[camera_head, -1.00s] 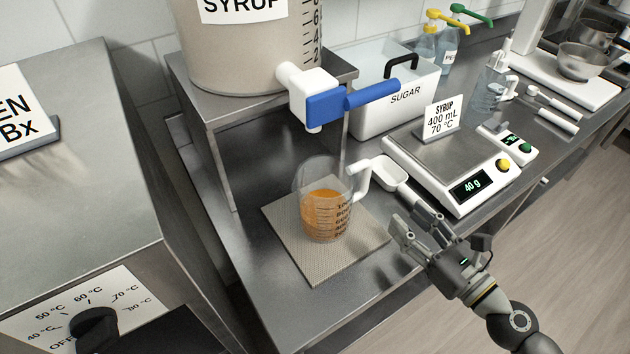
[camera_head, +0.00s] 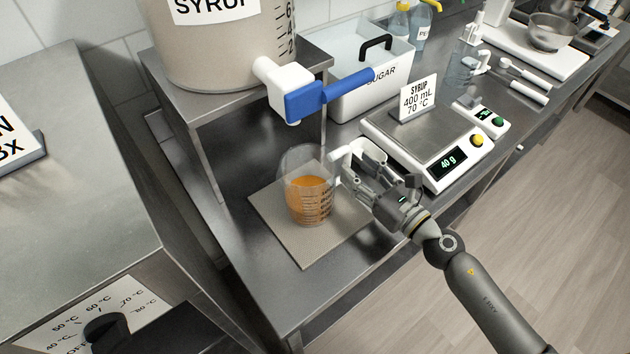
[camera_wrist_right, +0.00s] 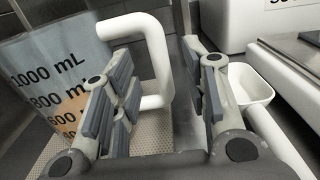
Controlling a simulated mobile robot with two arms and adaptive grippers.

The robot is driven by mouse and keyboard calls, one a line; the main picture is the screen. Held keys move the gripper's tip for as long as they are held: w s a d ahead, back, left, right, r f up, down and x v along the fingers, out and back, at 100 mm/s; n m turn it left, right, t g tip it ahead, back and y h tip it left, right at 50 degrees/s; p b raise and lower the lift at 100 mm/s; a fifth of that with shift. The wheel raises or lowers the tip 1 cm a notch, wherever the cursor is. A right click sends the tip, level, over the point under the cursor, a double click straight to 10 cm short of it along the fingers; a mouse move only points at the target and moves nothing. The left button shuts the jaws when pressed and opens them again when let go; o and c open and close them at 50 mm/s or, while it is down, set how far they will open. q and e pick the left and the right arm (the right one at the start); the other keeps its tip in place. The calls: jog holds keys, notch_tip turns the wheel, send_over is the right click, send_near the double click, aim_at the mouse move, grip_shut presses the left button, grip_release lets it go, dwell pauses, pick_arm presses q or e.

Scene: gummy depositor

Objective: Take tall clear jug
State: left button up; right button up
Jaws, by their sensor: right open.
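The tall clear jug (camera_head: 309,200) stands upright on a beige mat (camera_head: 268,222) below the syrup tap. It has black volume marks, a white handle on its right side, and orange liquid in its lower part. My right gripper (camera_head: 354,180) is open at the handle. In the right wrist view the jug's wall (camera_wrist_right: 50,65) is at the left, and its white handle (camera_wrist_right: 155,60) shows behind and between the open fingers (camera_wrist_right: 165,95). I cannot tell whether the fingers touch the handle. My left gripper is not in view.
The syrup tank (camera_head: 215,50) with its blue-levered tap (camera_head: 300,100) overhangs behind the jug. A white scoop (camera_wrist_right: 250,85) lies right behind my gripper. A scale (camera_head: 455,158) reading 40 g and a sugar bin (camera_head: 350,100) stand further right and back.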

jog(key=x, duration=0.2)
jog(key=shift+w+a, duration=0.15)
jog(key=shift+w, duration=0.05)
jog(key=shift+s, duration=0.1)
jog(key=shift+c, duration=1)
grip_shut()
jog(key=shift+r, duration=0.1)
